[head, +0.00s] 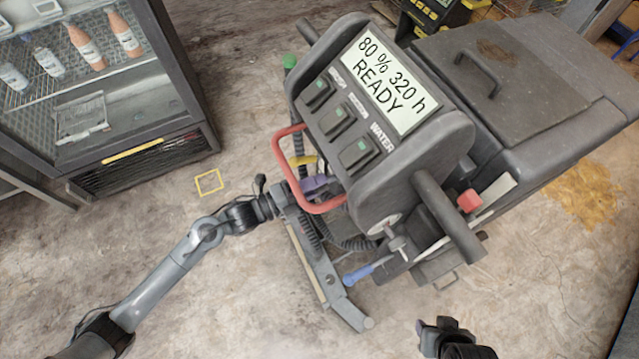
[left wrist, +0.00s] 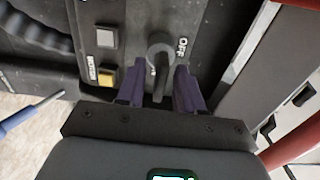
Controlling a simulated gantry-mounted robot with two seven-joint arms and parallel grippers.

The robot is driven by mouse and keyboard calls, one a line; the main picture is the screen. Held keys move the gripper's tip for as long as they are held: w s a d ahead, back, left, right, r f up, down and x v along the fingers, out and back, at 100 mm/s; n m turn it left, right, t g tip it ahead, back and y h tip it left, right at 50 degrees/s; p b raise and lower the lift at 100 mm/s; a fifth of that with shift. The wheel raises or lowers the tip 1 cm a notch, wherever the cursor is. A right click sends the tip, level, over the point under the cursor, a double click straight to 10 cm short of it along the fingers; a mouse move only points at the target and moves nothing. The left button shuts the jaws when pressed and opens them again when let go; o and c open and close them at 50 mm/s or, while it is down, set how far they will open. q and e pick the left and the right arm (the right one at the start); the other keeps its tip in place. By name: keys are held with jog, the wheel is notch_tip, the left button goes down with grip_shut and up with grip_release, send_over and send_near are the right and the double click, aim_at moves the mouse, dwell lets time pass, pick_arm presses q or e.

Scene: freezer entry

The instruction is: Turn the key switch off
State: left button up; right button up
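The key switch (left wrist: 160,54) is a dark grey round knob with a handle on a dark panel in the left wrist view. An OFF label (left wrist: 183,48) is at its upper right; another label is partly hidden beside the knob. The handle points down in the picture, between the two purple fingers of my left gripper (left wrist: 159,90). The fingers are apart, one each side, with gaps visible. In the head view my left gripper (head: 314,187) is at the machine's side behind the red handle; the switch is hidden there. My right gripper (head: 443,330) is at the bottom, away from the machine.
The machine has a display (head: 390,85) reading READY and a red looped handle (head: 300,170) close around my left gripper. A grey button (left wrist: 106,39) and a yellow button (left wrist: 106,79) sit left of the switch. A glass-door cabinet (head: 150,150) stands at left.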

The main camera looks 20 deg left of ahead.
pick_arm(q)
jog(key=shift+w+d, duration=0.4)
jog(key=shift+d, duration=0.05)
jog(key=shift+c, duration=0.3)
grip_shut()
jog(key=shift+r, duration=0.1)
